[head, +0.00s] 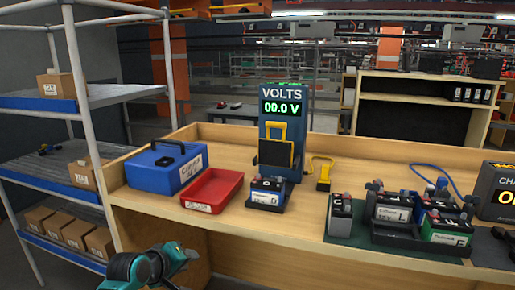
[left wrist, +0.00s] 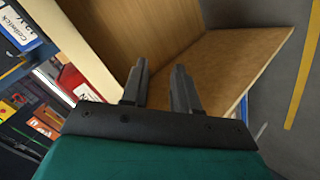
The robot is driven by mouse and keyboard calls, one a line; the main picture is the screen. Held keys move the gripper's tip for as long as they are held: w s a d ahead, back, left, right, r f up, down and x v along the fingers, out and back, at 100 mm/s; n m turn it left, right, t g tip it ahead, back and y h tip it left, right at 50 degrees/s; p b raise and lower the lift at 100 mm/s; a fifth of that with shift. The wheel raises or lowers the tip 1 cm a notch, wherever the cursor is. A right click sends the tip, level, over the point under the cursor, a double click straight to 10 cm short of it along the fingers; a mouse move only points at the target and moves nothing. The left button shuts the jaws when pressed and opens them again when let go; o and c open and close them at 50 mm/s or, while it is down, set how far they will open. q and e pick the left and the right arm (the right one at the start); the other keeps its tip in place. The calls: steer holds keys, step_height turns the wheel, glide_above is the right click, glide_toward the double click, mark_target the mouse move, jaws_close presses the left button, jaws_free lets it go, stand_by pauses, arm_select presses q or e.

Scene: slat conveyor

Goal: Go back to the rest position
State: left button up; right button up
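My left arm, teal and black, shows low in the head view in front of the workbench (head: 330,195). In the left wrist view my left gripper (left wrist: 159,86) has its two dark fingers apart with nothing between them. Wooden panels (left wrist: 235,65) of the bench show behind the fingers, with no contact visible. My right gripper is in neither view.
On the bench are a blue case (head: 165,166), a red tray (head: 213,188), a voltmeter stand (head: 285,110), a battery (head: 266,193) before it, and several batteries on a dark green mat (head: 345,231). Shelving (head: 125,97) with boxes stands at left.

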arm_select(q)
steer(key=s+f+m+y, duration=0.1)
steer(key=s+f+m, duration=0.4)
steer(key=s+f, duration=0.8)
steer(key=s+m, duration=0.4)
steer(key=s, duration=1.1)
steer(key=shift+s+f+m+t, duration=0.25)
steer(key=shift+m+t, duration=0.15)
